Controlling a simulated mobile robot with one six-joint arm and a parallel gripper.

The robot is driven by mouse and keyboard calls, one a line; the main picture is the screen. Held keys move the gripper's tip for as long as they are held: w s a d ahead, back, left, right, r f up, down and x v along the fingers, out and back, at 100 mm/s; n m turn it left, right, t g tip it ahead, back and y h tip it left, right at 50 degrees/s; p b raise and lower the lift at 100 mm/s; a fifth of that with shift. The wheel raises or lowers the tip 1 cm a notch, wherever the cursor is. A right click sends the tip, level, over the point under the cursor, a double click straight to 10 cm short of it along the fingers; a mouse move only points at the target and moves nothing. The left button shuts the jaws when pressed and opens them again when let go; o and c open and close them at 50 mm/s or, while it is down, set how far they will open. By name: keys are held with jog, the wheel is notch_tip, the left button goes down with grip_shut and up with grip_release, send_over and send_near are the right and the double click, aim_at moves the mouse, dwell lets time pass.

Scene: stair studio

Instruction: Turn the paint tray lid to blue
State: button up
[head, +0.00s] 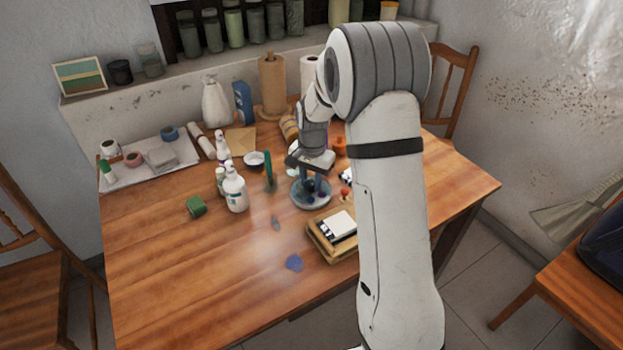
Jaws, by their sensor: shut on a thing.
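The paint tray (299,202) is a round, grey-blue dish with dark paint spots, standing on the wooden table right of the middle. My gripper (314,186) points down over it from above, with its fingers at the tray's lid. The fingers are shut on the lid, close to its middle. My gripper and wrist hide part of the tray's far side. The lid's marks are too small to tell which colour it is turned to.
A wooden box (322,243) with a white card stands just in front of the tray. A paper roll (271,85) stands behind. The table's front left is clear.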

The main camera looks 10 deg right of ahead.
aim_at(311, 183)
jog(key=m, duration=0.6)
jog(key=shift+w+a+m, duration=0.1)
jog(key=shift+m, duration=0.2)
jog(key=shift+r, duration=0.1)
dwell(0.4)
jog(key=o, duration=1)
jog(key=shift+c, duration=0.2)
notch_tip(311, 183, up, 8)
jog(key=shift+f, duration=0.2)
